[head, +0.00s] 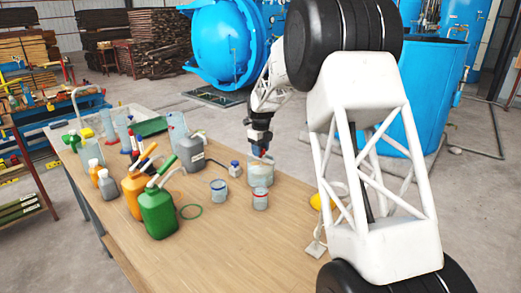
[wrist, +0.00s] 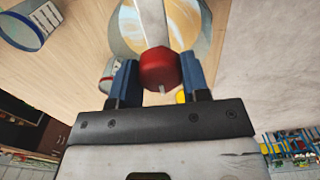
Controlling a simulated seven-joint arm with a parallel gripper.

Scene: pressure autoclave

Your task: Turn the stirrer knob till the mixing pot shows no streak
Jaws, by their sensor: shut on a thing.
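The mixing pot (head: 261,175) is a clear vessel on the wooden table, below my gripper (head: 261,149) in the head view. In the wrist view the pot (wrist: 128,22) shows at the top, with orange-tan and pale swirls inside, so streaks are visible. The red stirrer knob (wrist: 159,68) is between the two blue fingers of my gripper (wrist: 159,78), which is shut on it. A pale shaft runs from the knob across the pot. The lower part of the pot's inside is hidden by the knob and fingers.
Two cups (head: 218,191) (head: 260,200) stand close by the pot. A small blue-capped bottle (head: 234,168), grey jug (head: 190,157), green jug (head: 158,212) and orange jug (head: 132,192) are to the left. The table's front middle is clear.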

